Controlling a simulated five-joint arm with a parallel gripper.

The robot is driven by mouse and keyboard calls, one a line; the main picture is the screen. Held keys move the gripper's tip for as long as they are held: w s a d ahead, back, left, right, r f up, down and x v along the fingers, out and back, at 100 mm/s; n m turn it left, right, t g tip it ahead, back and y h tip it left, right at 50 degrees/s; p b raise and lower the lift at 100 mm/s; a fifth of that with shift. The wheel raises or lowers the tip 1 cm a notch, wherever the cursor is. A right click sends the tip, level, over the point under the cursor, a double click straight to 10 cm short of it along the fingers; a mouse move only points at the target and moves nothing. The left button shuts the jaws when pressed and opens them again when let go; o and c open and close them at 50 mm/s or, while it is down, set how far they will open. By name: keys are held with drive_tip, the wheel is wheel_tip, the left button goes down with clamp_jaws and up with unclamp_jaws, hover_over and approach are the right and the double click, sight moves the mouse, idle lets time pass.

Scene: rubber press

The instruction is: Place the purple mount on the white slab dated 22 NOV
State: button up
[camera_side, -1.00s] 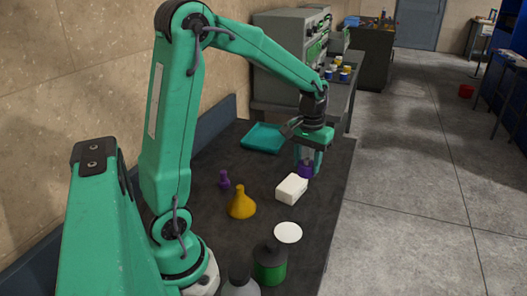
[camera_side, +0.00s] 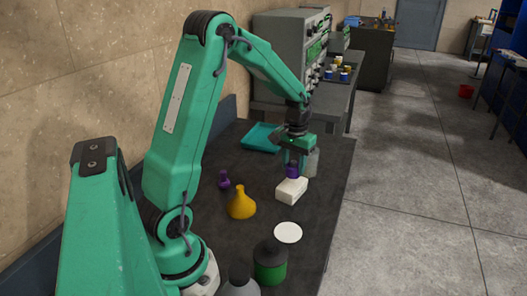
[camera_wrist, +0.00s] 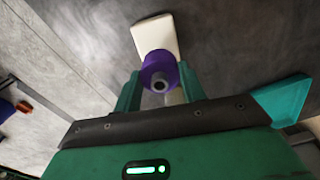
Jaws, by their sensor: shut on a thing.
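The purple mount (camera_side: 292,172) is between the fingers of my gripper (camera_side: 295,166), which is shut on it. In the side view it is just above the far end of the white slab (camera_side: 290,192); I cannot tell whether they touch. In the wrist view the mount (camera_wrist: 155,62) is a round purple piece with a grey hollow centre, between the green fingers of my gripper (camera_wrist: 160,88). The white slab (camera_wrist: 155,32) extends behind it, partly hidden by the mount. No date on the slab is readable.
A smaller purple piece (camera_side: 224,180) and a yellow flask-shaped thing (camera_side: 241,204) stand left of the slab. A white disc (camera_side: 288,232) and a green-and-black container (camera_side: 270,263) are nearer. A teal tray (camera_side: 260,138) lies behind. A grey cylinder (camera_side: 311,162) stands close right of my gripper.

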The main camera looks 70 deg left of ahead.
sight(294, 166)
drive_tip(key=shift+f, duration=1.4)
drive_tip(key=shift+f, duration=0.1)
drive_tip(key=o, duration=1)
drive_tip(key=shift+o, duration=0.2)
wheel_tip(294, 166, up, 12)
drive_tip(key=shift+r, duration=0.1)
